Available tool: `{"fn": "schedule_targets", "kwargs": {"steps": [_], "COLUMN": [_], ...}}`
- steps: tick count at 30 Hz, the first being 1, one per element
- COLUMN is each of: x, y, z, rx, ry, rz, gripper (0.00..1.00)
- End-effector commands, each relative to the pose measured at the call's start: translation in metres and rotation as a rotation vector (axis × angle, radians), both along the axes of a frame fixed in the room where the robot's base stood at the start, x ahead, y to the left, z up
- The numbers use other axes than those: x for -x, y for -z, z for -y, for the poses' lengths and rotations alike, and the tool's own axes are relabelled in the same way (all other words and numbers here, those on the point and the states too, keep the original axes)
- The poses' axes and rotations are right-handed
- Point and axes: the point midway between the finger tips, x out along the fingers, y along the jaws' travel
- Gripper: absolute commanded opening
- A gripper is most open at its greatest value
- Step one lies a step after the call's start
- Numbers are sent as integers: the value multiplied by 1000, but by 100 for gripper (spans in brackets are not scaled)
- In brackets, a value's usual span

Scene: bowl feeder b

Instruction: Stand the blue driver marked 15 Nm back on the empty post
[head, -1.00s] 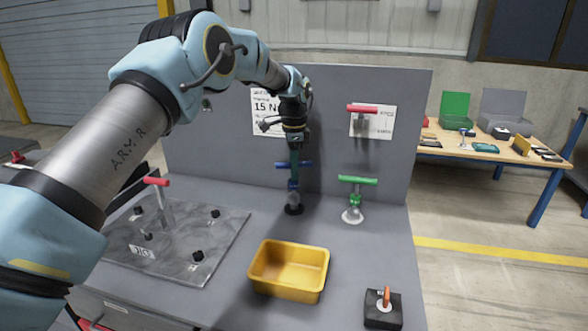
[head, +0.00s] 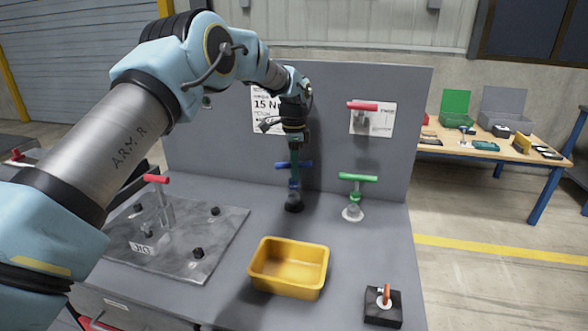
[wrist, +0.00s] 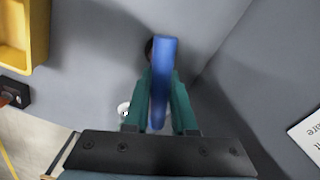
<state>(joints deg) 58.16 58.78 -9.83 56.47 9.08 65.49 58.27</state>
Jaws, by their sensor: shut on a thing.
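The blue driver (head: 294,165) is upright, its blue T-handle held in my gripper (head: 295,152). In the wrist view the teal fingers of my gripper (wrist: 161,105) are shut on both sides of the blue handle (wrist: 163,75). Below the handle, the driver's lower part is in line with a dark round base (head: 294,206) on the bench. I cannot tell whether the driver is seated there or just above it. A dark round part shows behind the handle in the wrist view. The 15 Nm sign (head: 263,104) is on the panel behind, partly hidden by my arm.
A green-handled driver (head: 357,178) stands close on the right. A yellow bin (head: 289,285) and black block (head: 383,307) are in front. A bolted plate (head: 175,250) with a red-handled tool lies left.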

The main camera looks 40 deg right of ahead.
Motion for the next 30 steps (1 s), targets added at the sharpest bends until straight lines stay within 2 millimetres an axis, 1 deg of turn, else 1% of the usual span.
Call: {"fn": "schedule_targets", "kwargs": {"steps": [8,21,30], "x": [0,0,0], "y": [-1,6,7], "z": [0,1,1], "rx": [2,2,2], "ry": [0,0,0], "rz": [1,1,1], "gripper": [0,0,0]}}
